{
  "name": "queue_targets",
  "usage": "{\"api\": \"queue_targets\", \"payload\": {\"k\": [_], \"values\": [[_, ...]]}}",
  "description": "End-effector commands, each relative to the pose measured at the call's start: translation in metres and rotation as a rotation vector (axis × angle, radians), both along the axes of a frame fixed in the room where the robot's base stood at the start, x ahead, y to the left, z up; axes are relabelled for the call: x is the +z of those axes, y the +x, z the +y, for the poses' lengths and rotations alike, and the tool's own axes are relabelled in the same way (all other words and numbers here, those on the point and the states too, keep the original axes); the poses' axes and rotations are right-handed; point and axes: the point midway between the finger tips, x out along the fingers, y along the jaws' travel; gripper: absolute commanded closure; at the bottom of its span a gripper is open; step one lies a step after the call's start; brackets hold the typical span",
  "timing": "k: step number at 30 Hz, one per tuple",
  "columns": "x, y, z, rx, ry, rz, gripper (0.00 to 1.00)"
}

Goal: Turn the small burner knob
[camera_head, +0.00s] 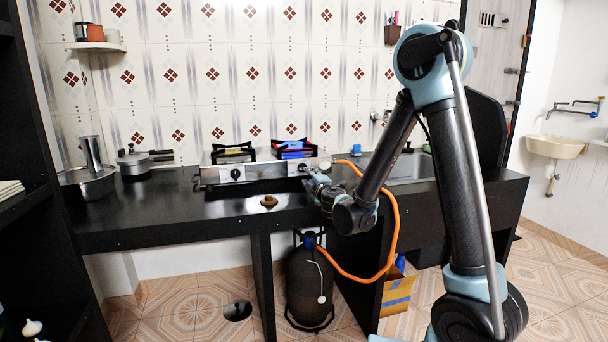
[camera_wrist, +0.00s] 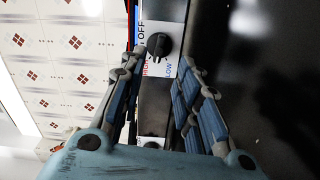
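The stove (camera_head: 265,172) stands on the black counter with two burners. A knob (camera_head: 236,174) sits on a white plate on its front, below the left burner. A second knob (camera_head: 303,168) is at the right end, close to my gripper (camera_head: 312,182). In the wrist view, a black knob (camera_wrist: 158,44) sits on a panel marked OFF, HIGH and LOW. My gripper's fingers (camera_wrist: 159,66) are open on either side of the space before this knob, with no clear contact. Another knob (camera_wrist: 152,145) shows partly at the bottom. The right burner (camera_head: 291,149) shows blue flame colour.
An orange hose (camera_head: 397,222) runs from the stove to a dark gas cylinder (camera_head: 309,285) below. A brown round object (camera_head: 269,201) lies on the counter (camera_head: 165,215). Pots (camera_head: 88,184) stand at the left. The counter between pots and stove is clear.

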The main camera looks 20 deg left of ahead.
Motion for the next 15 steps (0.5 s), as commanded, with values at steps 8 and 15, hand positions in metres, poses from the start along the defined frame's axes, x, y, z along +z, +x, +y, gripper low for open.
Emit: {"api": "queue_targets", "payload": {"k": [8,15], "values": [[0.000,0.042,0.025,-0.001,0.000,0.000,0.70],[0.000,0.063,0.038,-0.002,0.000,0.000,0.70]]}}
